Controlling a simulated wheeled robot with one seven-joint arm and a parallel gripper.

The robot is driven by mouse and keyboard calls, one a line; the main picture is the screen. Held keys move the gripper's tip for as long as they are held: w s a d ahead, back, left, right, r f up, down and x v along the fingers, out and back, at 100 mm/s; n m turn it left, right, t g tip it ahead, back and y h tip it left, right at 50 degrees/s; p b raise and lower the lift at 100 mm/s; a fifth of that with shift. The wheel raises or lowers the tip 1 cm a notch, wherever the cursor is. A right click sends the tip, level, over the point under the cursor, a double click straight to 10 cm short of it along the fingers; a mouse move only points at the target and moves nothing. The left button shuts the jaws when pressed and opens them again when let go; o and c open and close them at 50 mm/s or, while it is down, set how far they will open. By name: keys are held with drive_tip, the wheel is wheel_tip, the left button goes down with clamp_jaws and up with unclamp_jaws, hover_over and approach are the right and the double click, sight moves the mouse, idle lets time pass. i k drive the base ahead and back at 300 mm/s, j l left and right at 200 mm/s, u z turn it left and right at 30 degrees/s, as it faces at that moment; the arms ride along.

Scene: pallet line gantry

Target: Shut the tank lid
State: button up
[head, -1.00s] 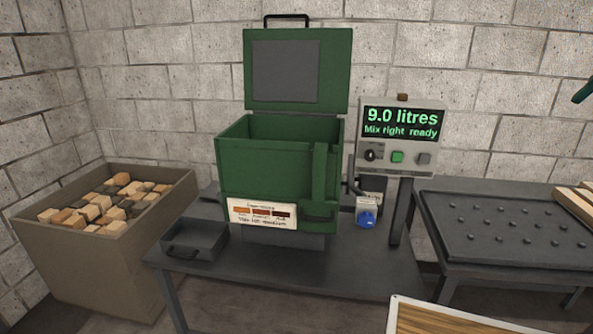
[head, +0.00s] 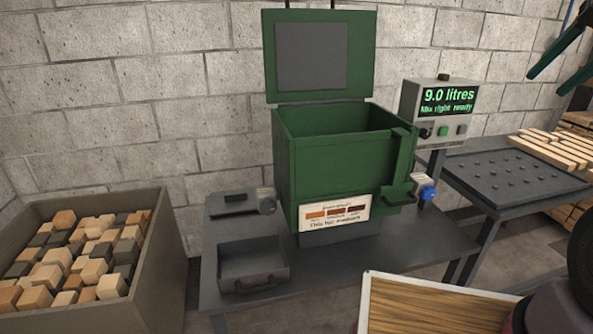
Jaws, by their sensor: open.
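The green tank (head: 335,170) stands on a dark metal bench in the head view, its top open. Its green lid (head: 368,50) stands upright behind the opening, with a grey panel on its inner face. The lid's top handle is partly cut off by the top of the picture. My gripper (head: 546,84) is at the upper right edge, with two dark green fingers apart and nothing between them. It is well to the right of the lid and not touching it. The rest of the gripper is out of the picture.
A control box (head: 412,98) reading "9.0 litres, Mix right ready" stands right of the tank. A shallow tray (head: 252,262) is on the bench. A bin of wood blocks (head: 160,245) is at left.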

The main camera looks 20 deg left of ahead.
sight(309, 54)
drive_tip(key=k+j, duration=0.15)
drive_tip(key=j, duration=0.25)
drive_tip(key=k+j, duration=0.1)
drive_tip(key=j, duration=0.35)
drive_tip(key=k+j, duration=0.15)
drive_tip(key=j, duration=0.25)
drive_tip(key=k+j, duration=0.15)
drive_tip(key=j, duration=0.25)
